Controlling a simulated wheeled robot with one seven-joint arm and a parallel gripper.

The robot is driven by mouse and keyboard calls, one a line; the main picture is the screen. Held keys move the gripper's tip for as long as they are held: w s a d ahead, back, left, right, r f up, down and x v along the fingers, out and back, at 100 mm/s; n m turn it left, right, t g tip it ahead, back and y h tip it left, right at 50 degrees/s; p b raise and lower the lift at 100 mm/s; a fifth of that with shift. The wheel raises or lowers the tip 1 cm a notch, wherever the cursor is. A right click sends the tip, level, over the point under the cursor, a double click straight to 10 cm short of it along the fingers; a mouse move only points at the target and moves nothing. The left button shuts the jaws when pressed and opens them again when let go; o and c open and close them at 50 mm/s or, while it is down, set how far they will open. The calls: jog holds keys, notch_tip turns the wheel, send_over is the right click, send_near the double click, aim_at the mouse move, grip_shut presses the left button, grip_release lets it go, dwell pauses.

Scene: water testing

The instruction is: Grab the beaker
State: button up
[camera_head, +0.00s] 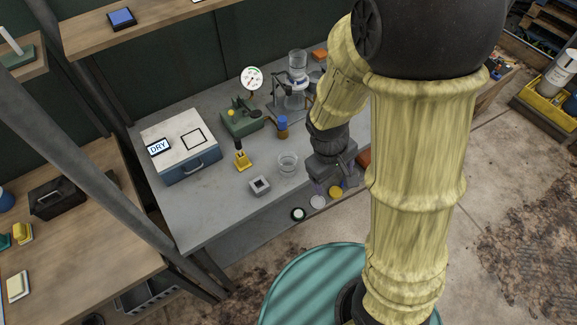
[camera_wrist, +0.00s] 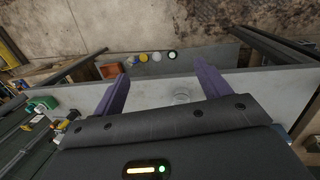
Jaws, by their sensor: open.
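A clear glass beaker (camera_head: 287,165) stands upright on the grey workbench (camera_head: 205,215), near the middle of its front part. In the wrist view the beaker (camera_wrist: 183,97) shows faintly between the two purple fingers, closer to the right one. My gripper (camera_head: 332,188) is just right of the beaker in the head view, with its fingers pointing down. In the wrist view my gripper (camera_wrist: 160,85) is open, with nothing held. The lower part of the beaker is hidden behind the gripper body in the wrist view.
A small grey block (camera_head: 259,187) and a yellow tool (camera_head: 242,160) stand left of the beaker. Round lidded containers (camera_head: 317,202) sit below the front edge.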

jog(key=w+a+f+n+t+h+b, duration=0.25)
jog(key=a+f+n+h, duration=0.35)
jog(key=f+n, duration=0.4)
jog(key=w+a+f+n+t+b, duration=0.1)
jog(key=w+a+n+t, duration=0.1)
jog(key=a+n+t, duration=0.6)
jog(key=a+n, duration=0.4)
jog(key=shift+w+a+f+y+b, duration=0.25)
jog(key=shift+a+f+y+b, duration=0.1)
jog(key=shift+a+y+b, duration=0.05)
jog(key=shift+w+t, duration=0.1)
jog(key=shift+t, duration=0.15)
jog(key=p, duration=0.3)
send_near(292, 156)
jog(key=x, duration=0.4)
